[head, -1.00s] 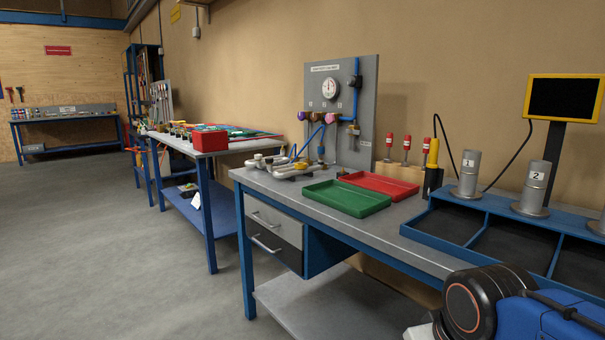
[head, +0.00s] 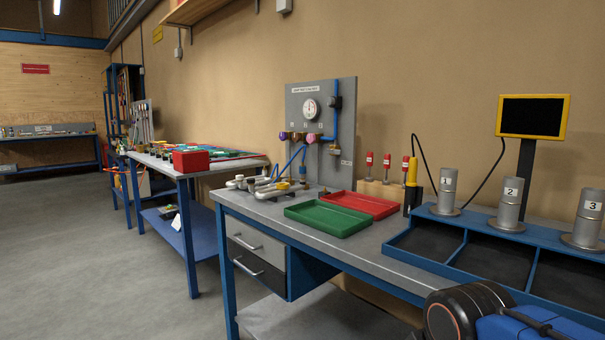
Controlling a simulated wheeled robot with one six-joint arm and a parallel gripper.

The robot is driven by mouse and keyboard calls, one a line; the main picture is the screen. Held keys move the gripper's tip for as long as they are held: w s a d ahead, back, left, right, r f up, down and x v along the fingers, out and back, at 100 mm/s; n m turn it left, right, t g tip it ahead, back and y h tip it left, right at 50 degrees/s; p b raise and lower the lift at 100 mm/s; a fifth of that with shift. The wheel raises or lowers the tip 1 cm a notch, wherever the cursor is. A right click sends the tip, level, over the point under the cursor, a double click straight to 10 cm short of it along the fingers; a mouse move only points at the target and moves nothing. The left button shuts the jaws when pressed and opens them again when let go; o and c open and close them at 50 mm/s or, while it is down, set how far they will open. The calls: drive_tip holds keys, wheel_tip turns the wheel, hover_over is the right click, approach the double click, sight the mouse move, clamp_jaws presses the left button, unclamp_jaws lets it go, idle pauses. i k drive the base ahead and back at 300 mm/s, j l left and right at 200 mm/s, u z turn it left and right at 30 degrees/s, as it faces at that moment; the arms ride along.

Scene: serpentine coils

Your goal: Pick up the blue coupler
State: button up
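I cannot make out a blue coupler for certain. A grey test panel (head: 345,100) stands at the back of the workbench with a round gauge (head: 310,109), purple, brown and pink fittings (head: 298,137) and blue piping (head: 334,123). Silver bent tubes (head: 270,187) with a small yellow part lie on the bench at its left end. Any coupler there is too small to tell. My gripper is not in view.
The workbench (head: 375,254) holds a green tray (head: 328,220), a red tray (head: 363,205), red-topped tools (head: 387,166) and a blue divided rack (head: 400,247) with numbered metal cylinders (head: 509,200). A second bench with a red box (head: 191,160) stands left. The floor (head: 90,260) is clear.

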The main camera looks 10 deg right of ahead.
sight(301, 169)
drive_tip(key=i+j, duration=0.3)
drive_tip(key=i+j+z, duration=0.15)
drive_tip(key=i+j, duration=0.2)
drive_tip(key=j, duration=0.15)
